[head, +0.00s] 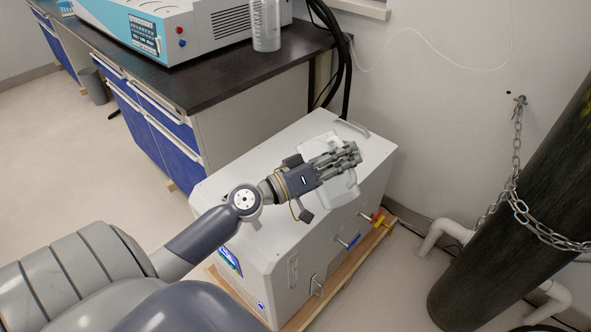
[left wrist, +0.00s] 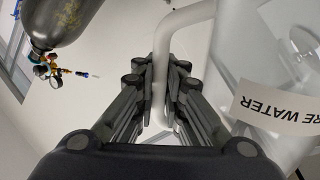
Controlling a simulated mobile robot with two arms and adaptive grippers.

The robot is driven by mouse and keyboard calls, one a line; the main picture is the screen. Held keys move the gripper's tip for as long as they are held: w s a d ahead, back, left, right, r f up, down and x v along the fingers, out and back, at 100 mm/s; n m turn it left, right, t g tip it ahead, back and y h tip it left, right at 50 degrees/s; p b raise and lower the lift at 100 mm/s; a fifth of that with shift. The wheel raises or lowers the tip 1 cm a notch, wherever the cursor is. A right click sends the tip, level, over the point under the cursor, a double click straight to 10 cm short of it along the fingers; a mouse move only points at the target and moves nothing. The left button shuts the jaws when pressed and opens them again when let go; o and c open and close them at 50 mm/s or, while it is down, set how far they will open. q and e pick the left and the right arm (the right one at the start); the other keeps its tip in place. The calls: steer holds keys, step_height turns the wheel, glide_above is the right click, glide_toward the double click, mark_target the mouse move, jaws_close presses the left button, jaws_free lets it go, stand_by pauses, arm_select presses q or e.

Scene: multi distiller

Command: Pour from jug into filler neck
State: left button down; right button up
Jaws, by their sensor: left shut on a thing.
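My left gripper (head: 348,158) is above the top of the white box-shaped machine (head: 235,200). It is shut on a white translucent jug (head: 346,188), partly hidden behind the fingers in the head view. In the left wrist view, the fingers (left wrist: 166,75) close around the jug's handle (left wrist: 190,18), and the jug's body with a label reading "…RE WATER" (left wrist: 272,105) is at the right. I cannot make out the filler neck; the jug and hand cover part of the machine's top. My right gripper is not in view.
A dark-topped bench (head: 215,75) with blue drawers stands behind the machine, holding a blue-and-white device (head: 200,25) and a clear plastic container (head: 266,28). A dark gas cylinder (head: 515,210) with a chain (head: 517,150) stands at the right. Pipes (head: 440,235) run along the wall.

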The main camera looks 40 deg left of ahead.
arm_select(q)
steer(key=shift+a+r, duration=0.1)
steer(key=shift+r, duration=0.15)
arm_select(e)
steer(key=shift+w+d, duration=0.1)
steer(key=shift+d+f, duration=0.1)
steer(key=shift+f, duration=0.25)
arm_select(q)
steer(key=shift+a+r+n, duration=0.1)
steer(key=shift+a+n, duration=0.05)
steer(key=shift+n, duration=0.25)
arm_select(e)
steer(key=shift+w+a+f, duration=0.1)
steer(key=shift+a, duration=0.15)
arm_select(q)
steer(key=shift+w+a+r+n+p, duration=0.1)
steer(key=shift+w+a+n+p, duration=0.1)
steer(key=shift+n+p, duration=0.1)
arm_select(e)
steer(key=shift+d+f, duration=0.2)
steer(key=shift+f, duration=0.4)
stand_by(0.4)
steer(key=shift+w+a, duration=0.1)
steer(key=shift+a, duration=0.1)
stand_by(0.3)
arm_select(q)
steer(key=shift+a+n, duration=0.1)
steer(key=shift+n, duration=0.2)
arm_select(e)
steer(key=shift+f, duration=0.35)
